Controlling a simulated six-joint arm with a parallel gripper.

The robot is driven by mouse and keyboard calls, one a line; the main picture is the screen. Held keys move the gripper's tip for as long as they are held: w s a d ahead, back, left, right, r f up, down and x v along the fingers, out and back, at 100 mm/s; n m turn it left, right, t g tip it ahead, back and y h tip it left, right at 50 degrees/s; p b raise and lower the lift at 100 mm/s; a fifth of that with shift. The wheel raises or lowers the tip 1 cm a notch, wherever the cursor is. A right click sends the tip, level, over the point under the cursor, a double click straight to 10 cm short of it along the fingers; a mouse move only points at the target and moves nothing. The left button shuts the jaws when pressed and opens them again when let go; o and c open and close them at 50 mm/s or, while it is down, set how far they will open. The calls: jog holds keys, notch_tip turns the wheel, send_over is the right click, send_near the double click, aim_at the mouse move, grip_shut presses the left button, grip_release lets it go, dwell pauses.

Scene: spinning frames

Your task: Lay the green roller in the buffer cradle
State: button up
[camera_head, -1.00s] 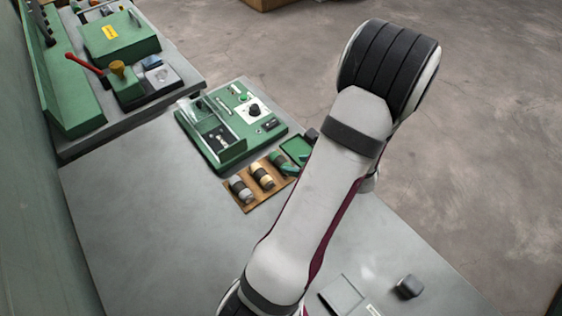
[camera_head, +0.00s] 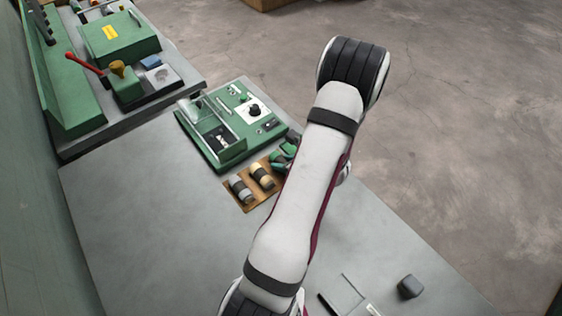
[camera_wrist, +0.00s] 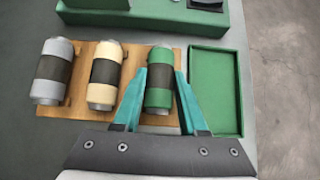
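The green roller (camera_wrist: 159,82) has a dark middle band and lies on a wooden rack (camera_wrist: 80,112) at the right end of a row. Beside it on the rack are a cream roller (camera_wrist: 104,78) and a grey roller (camera_wrist: 54,72). My gripper (camera_wrist: 160,72) is open, with one teal finger on each side of the green roller. Whether either finger touches it I cannot tell. In the head view my arm partly covers the green roller's end of the rack (camera_head: 243,206). I cannot tell for sure which part is the buffer cradle.
An empty green tray (camera_wrist: 214,92) stands close to the right of the rack. A green machine (camera_head: 225,158) with a window and a knob is behind it. Another green machine (camera_head: 120,40) with a red lever is at the back left. The bench (camera_head: 150,220) left of the rack is bare.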

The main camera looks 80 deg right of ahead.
jog(key=shift+r, duration=0.15)
grip_shut()
jog(key=shift+r, duration=0.4)
notch_tip(320, 180, up, 3)
jog(key=shift+f, duration=0.1)
jog(key=s+a+r, duration=0.6)
jog(key=s+r, duration=0.1)
jog(key=s, duration=0.3)
notch_tip(320, 180, up, 3)
send_over(276, 153)
jog(key=w, duration=0.3)
jog(key=w+f, duration=0.2)
jog(key=w, duration=0.2)
jog(key=w+d+f, duration=0.1)
jog(key=w+f, duration=0.1)
jog(key=w, duration=0.2)
jog(key=w+f, duration=0.3)
jog(key=shift+w+d, duration=0.4)
jog(key=shift+w+f, duration=0.2)
jog(key=shift+w, duration=0.05)
jog(key=shift+d+f, duration=0.1)
jog(key=shift+f, duration=1.8)
